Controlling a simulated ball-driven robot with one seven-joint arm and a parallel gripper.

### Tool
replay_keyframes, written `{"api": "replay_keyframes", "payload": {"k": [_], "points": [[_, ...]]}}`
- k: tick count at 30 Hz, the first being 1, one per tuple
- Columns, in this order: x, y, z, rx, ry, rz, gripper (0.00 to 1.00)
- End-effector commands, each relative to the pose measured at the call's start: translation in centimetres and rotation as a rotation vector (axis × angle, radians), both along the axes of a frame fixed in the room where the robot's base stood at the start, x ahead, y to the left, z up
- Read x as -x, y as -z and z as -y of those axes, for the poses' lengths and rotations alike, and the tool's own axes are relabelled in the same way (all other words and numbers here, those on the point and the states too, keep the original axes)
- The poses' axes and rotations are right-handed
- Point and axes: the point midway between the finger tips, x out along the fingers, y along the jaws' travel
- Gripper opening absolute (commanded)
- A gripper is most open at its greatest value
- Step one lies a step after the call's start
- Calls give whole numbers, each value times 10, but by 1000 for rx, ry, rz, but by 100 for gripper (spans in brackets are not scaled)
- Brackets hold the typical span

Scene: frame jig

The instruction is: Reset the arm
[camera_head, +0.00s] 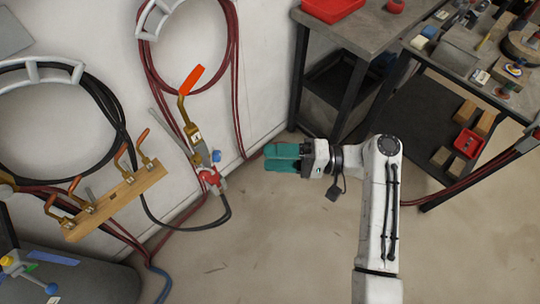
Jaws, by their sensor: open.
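My gripper (268,158) is at the middle of the head view, at the end of my white arm, which comes up from the bottom right. Its two teal fingers point left and are apart, with nothing seen between them. It hangs over bare floor, clear of the tables. The red-and-metal clamp tool with an orange handle (192,80) is to its left, apart from it.
A wooden bar with several clamps (115,204) is at the left. Hose coils (234,50) hang on the white wall. A grey table (365,28) with a red tray (332,8) stands behind; a cluttered workbench (455,62) stands at right. Floor (260,250) below is clear.

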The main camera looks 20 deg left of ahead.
Motion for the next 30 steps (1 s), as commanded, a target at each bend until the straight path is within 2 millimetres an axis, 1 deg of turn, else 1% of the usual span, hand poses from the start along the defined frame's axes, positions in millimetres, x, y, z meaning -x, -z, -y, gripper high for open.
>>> {"api": "replay_keyframes", "payload": {"k": [13, 14, 17, 20, 21, 23, 24, 26, 27, 29, 30], "points": [[0, 1, 0, 3, 1, 1, 54], [1, 4, 2, 13, 5, 4, 54], [8, 26, 17, 81, 31, 32, 54], [22, 64, 48, 221, 78, 89, 54], [28, 80, 65, 291, 102, 116, 54], [40, 104, 93, 407, 137, 158, 54], [49, 118, 112, 484, 160, 184, 54], [63, 136, 143, 601, 193, 220, 54], [73, 145, 164, 680, 213, 242, 54], [89, 155, 197, 800, 245, 271, 54], [101, 160, 219, 879, 261, 288, 54]]}}
